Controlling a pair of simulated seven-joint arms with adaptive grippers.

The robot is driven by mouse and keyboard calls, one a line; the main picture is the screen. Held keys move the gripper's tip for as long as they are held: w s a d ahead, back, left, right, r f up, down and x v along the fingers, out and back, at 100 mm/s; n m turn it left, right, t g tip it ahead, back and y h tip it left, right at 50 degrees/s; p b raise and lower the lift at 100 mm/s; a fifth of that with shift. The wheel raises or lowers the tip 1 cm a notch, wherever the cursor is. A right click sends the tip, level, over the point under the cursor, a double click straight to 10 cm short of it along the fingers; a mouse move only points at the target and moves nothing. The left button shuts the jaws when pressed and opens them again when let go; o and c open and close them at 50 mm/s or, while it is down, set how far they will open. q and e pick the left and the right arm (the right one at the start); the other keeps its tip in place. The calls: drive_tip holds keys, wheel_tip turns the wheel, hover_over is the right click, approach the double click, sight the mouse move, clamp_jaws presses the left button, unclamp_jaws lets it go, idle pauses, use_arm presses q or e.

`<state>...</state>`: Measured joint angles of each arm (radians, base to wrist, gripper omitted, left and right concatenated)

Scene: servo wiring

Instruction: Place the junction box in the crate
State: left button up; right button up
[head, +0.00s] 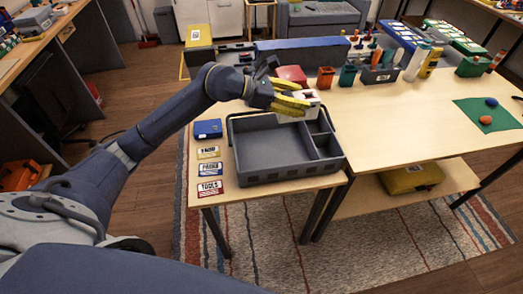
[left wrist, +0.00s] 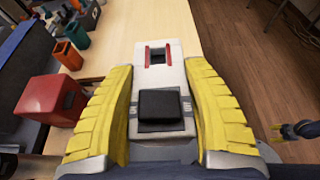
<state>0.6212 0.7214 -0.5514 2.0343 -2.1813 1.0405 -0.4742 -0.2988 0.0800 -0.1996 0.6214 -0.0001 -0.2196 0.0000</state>
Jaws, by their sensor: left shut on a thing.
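The junction box (head: 311,97) is a small white box. In the left wrist view the junction box (left wrist: 172,72) shows a black square block and two red bars on its face. My left gripper (head: 290,103) has its yellow fingers on both sides of it and is shut on it. The left gripper (left wrist: 160,115) also fills the lower left wrist view. The crate (head: 268,180) is dark grey, with a large left compartment and smaller ones at right. The junction box is over its far edge. A small blue and yellow part (left wrist: 298,130) at the right looks like my right gripper, too small to read.
A red box (head: 292,75) and several coloured holders (head: 348,76) stand behind the crate. A blue box (head: 208,129) and several labels (head: 210,170) lie left of it. The table (head: 400,130) is clear to the right, up to a green mat (head: 480,108).

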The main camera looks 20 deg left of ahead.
use_arm(q)
wheel_tip(320, 180, down, 20)
drive_tip(key=shift+s+r, duration=0.1)
idle(0.6)
drive_tip(key=shift+f, duration=0.2)
drive_tip(key=o, duration=1.3)
drive_tip(key=shift+r, duration=0.15)
drive_tip(key=v, duration=1.2)
